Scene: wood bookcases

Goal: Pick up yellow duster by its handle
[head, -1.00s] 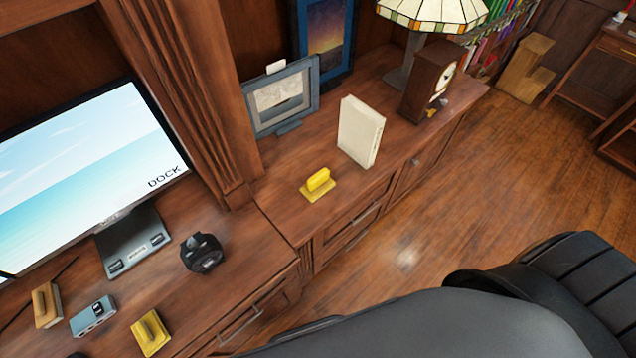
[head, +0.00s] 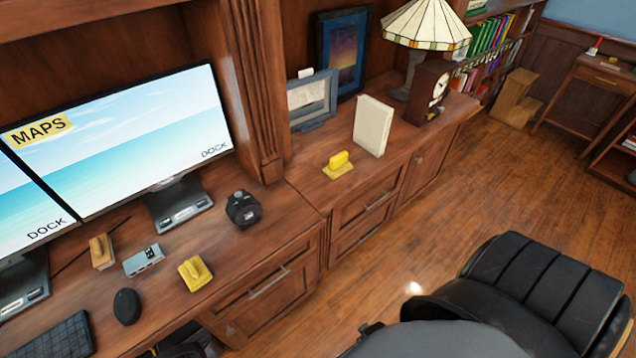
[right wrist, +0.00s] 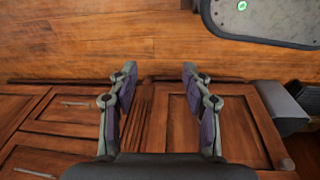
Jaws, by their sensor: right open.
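Two yellow dusters show in the head view. One yellow duster (head: 339,166) lies on the cabinet top in front of a white book, with a raised yellow block-shaped handle on a flat base. The other yellow duster (head: 196,273) lies on the desk near its front edge, its grip on top. My right gripper (right wrist: 157,76) is open and empty in the right wrist view, with wooden cabinet fronts behind its fingers. No duster shows in that view. Neither gripper shows in the head view.
A white book (head: 373,126), a clock (head: 430,92) and a lamp (head: 427,25) stand on the cabinet. Near the desk duster are a black camera-like object (head: 243,209), a grey box (head: 143,261) and a black mouse (head: 126,306). A black chair (head: 540,285) occupies the floor at lower right.

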